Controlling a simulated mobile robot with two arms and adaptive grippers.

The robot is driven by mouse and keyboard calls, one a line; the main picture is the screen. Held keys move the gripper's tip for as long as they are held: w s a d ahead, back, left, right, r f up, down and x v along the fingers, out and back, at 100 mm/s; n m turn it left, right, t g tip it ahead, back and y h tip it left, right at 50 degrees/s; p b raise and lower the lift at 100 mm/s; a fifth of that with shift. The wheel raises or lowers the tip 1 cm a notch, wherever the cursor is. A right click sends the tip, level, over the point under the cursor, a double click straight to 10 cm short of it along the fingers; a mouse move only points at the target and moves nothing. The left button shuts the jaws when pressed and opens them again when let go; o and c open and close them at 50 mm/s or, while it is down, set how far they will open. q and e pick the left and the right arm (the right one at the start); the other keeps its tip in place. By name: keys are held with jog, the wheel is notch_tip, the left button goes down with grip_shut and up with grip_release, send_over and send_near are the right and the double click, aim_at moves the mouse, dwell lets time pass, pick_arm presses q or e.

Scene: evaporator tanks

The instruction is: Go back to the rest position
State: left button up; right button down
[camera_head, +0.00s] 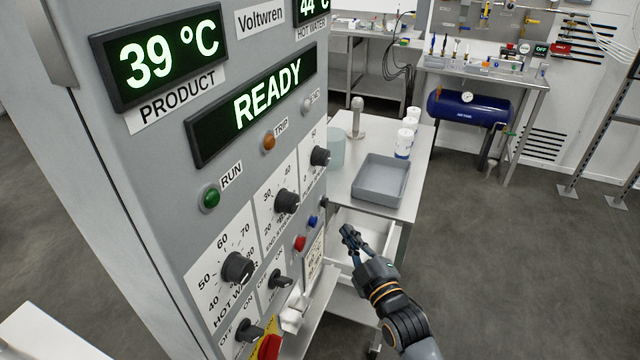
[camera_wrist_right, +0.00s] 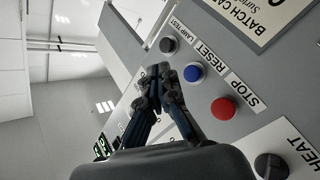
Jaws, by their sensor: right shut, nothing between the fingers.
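My right gripper (camera_head: 350,236) is shut and empty in the head view, to the right of the grey control cabinet (camera_head: 160,190) and in front of a white drawer or bin. In the right wrist view the shut fingertips (camera_wrist_right: 160,78) overlap the panel, just left of the blue reset button (camera_wrist_right: 194,72) and above-left of the red stop button (camera_wrist_right: 224,108). I cannot tell whether they touch the panel. My left gripper is not in view.
The cabinet displays read 39 °C and READY. Its knobs (camera_head: 237,267) stick out on the right. A white table (camera_head: 400,207) behind my gripper carries a grey tray (camera_head: 368,198) and white containers (camera_head: 404,143). Grey floor (camera_head: 520,270) is clear at the right.

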jog(key=shift+f, duration=0.1)
jog(key=s+d+f+m+g+h, duration=0.2)
jog(key=s+d+f, duration=0.25)
jog(key=f, duration=0.85)
jog(key=s+d+f+m+g+h+b, duration=0.1)
jog(key=s+d+f+m+g+h, duration=0.3)
jog(key=f, duration=0.8)
jog(key=s+d+f+m+g+y, duration=0.15)
jog(key=s+f, duration=0.45)
jog(key=f, duration=0.7)
jog(key=s+d+f+m+g+h, duration=0.1)
jog(key=s+f, duration=0.5)
jog(key=s, duration=0.6)
jog(key=s+d+f+m+g+h, duration=0.1)
jog(key=s+d+f+g, duration=0.3)
jog(key=s, duration=0.8)
jog(key=s+d+f+m+g+h, duration=0.1)
jog(key=s+d+f+m+g, duration=0.2)
jog(key=s+d+f, duration=0.3)
jog(key=s+f, duration=0.3)
jog(key=s, duration=0.4)
jog(key=shift+h+b, duration=0.35)
